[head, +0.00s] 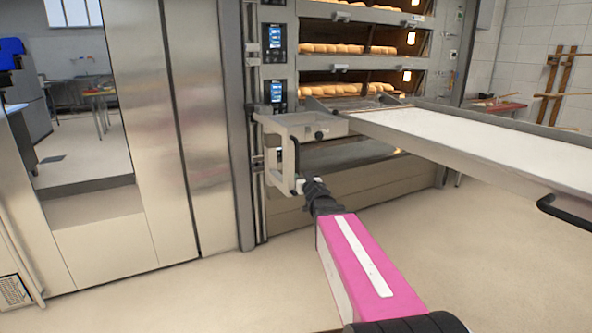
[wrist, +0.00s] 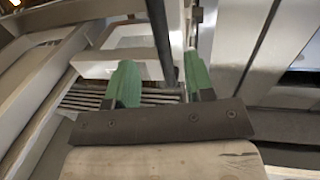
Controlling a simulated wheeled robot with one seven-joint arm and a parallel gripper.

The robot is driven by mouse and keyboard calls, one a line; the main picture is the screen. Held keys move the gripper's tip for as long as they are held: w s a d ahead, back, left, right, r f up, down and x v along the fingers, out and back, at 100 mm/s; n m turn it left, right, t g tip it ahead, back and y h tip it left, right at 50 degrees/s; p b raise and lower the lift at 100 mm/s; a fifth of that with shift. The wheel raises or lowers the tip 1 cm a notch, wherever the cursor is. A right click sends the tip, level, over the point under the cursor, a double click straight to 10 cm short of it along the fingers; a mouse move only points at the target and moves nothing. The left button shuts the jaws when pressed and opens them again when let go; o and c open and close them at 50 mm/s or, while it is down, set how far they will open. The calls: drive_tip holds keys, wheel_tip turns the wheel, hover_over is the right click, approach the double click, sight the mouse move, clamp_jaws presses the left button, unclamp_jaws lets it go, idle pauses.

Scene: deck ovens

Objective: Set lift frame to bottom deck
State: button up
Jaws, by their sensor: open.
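The lift frame (head: 285,125) is a pale grey bracket on the vertical rail at the oven's left front. It carries a black upright handle (head: 296,158). The frame sits just below the deck with the lowest visible loaves, above the bottom deck (head: 350,153), whose opening is partly hidden by the frame and loader. My gripper (head: 313,185) is at the handle's lower right in the head view. In the wrist view its green fingers (wrist: 160,82) are open, and the dark handle bar (wrist: 158,35) shows between them. I cannot tell whether they touch it.
A long white-topped loader (head: 480,140) extends from the frame to the right, with a black handle (head: 552,205) on its near side. Bread loaves (head: 335,48) fill the upper decks. Steel panels (head: 175,130) stand at left. The floor in front is clear.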

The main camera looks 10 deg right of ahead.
sight(298, 171)
drive_tip(key=w, duration=0.3)
drive_tip(key=w+a, duration=0.1)
drive_tip(key=w, duration=0.6)
drive_tip(key=shift+w+a, duration=0.15)
drive_tip(key=shift+w, duration=0.2)
clamp_jaws()
